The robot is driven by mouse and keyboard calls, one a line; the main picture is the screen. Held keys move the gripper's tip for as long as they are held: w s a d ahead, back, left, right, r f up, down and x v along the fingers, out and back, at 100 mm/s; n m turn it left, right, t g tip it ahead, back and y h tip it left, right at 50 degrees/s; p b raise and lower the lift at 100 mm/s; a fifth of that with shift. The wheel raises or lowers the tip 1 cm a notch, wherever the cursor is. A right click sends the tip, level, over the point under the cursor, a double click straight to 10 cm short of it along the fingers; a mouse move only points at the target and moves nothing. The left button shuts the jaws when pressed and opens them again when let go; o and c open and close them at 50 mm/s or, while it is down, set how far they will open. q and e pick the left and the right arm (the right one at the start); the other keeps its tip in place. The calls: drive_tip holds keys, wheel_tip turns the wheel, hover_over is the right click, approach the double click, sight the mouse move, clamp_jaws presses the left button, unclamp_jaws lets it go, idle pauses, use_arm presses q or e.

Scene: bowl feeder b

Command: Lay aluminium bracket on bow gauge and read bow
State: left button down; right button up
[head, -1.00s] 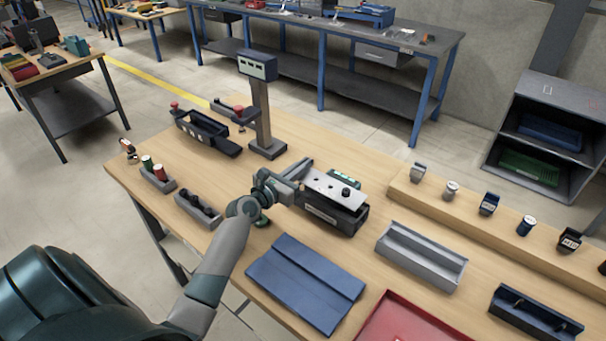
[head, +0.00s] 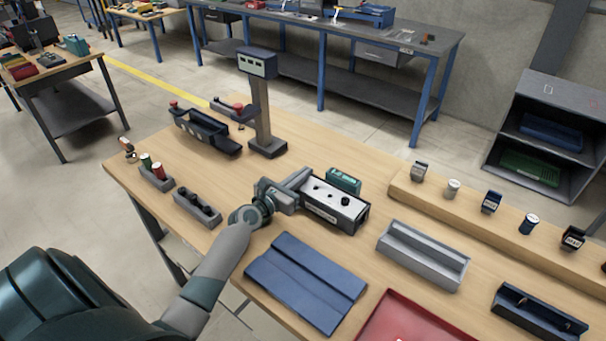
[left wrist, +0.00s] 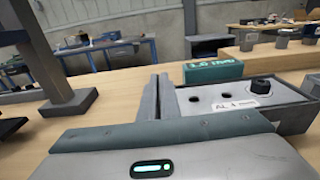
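The aluminium bracket (head: 330,191), a pale plate with holes and a label reading "AL", lies level on top of a dark box-shaped fixture (head: 345,224), apparently the bow gauge. A black knob (head: 345,201) stands on the plate. A teal block (head: 343,179) sits behind the fixture; in the left wrist view its pale lettering (left wrist: 214,70) is not clearly legible. My left gripper (head: 300,179) is at the plate's left end. In the left wrist view its fingers (left wrist: 158,97) are close together beside the plate (left wrist: 215,100); their contact is partly hidden. My right gripper is out of view.
A blue folded panel (head: 305,280), a grey channel tray (head: 422,256) and a red tray (head: 410,320) lie in front. A post with a display box (head: 257,64) stands behind. Small parts line a raised wooden ledge (head: 480,222) at right. Dark holders (head: 197,207) stand at left.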

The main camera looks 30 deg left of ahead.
use_arm(q)
drive_tip(key=c, duration=2)
unclamp_jaws()
drive_tip(key=shift+f, duration=0.1)
drive_tip(key=shift+r+p, duration=0.5)
drive_tip(key=shift+r, duration=0.2)
drive_tip(key=s, duration=0.3)
drive_tip(key=s+b, duration=0.1)
drive_tip(key=s, duration=0.6)
drive_tip(key=shift+s+a+r+b, duration=0.15)
drive_tip(key=shift+s+a+b, duration=0.2)
drive_tip(key=shift+a, duration=0.05)
drive_tip(key=shift+s+r, duration=0.1)
drive_tip(key=shift+s, duration=0.6)
